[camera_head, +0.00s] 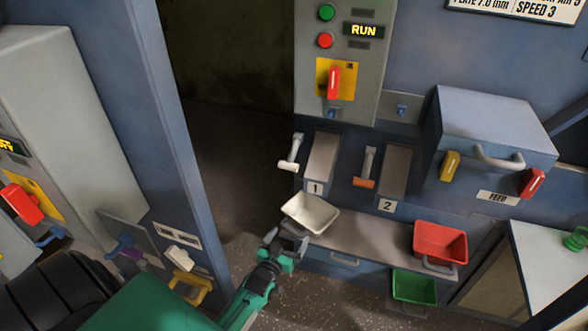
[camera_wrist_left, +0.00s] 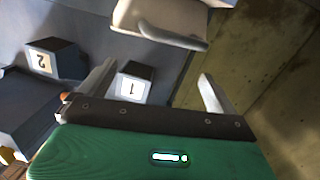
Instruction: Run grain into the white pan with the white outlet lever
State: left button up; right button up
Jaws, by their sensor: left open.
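The white pan (camera_head: 310,214) stands at the front left of the ledge below the chute marked 1 (camera_head: 321,160); no grain shows in it. The white outlet lever (camera_head: 291,153) hangs left of that chute, its white grip at the lower end. My left gripper (camera_head: 289,245) is just in front of the pan, with its fingers near the pan's front side. In the left wrist view, the fingers (camera_wrist_left: 158,76) are spread apart and empty, and the pan (camera_wrist_left: 170,16) with its grey handle (camera_wrist_left: 172,38) lies beyond the fingertips. My right gripper is not in view.
A red pan (camera_head: 441,241) and a green pan (camera_head: 414,286) stand to the right. An orange-gripped lever (camera_head: 366,168) hangs by the chute marked 2 (camera_head: 395,172). The panel above reads RUN (camera_head: 363,30). A blue post (camera_head: 165,140) stands left of my arm.

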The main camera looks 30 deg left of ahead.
aim_at(290, 162)
pick_arm(q)
jog(key=w+a+r+n+t+y+b, duration=0.1)
jog(key=a+r+t, duration=0.1)
jog(key=r, duration=0.6)
jog(key=w+a+r+n+t+y+b, duration=0.1)
jog(key=a+r+t+y, duration=0.15)
jog(key=r, duration=0.55)
jog(key=shift+h, duration=0.45)
jog(key=p+x, duration=0.2)
jog(key=x, duration=1)
jog(key=shift+w+a, duration=0.15)
jog(key=shift+w+a+r, duration=0.1)
jog(key=shift+w+r, duration=0.1)
jog(key=shift+w, duration=0.35)
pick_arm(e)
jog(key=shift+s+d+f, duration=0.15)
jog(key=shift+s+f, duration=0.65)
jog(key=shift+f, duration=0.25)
pick_arm(q)
jog(key=shift+c, duration=0.2)
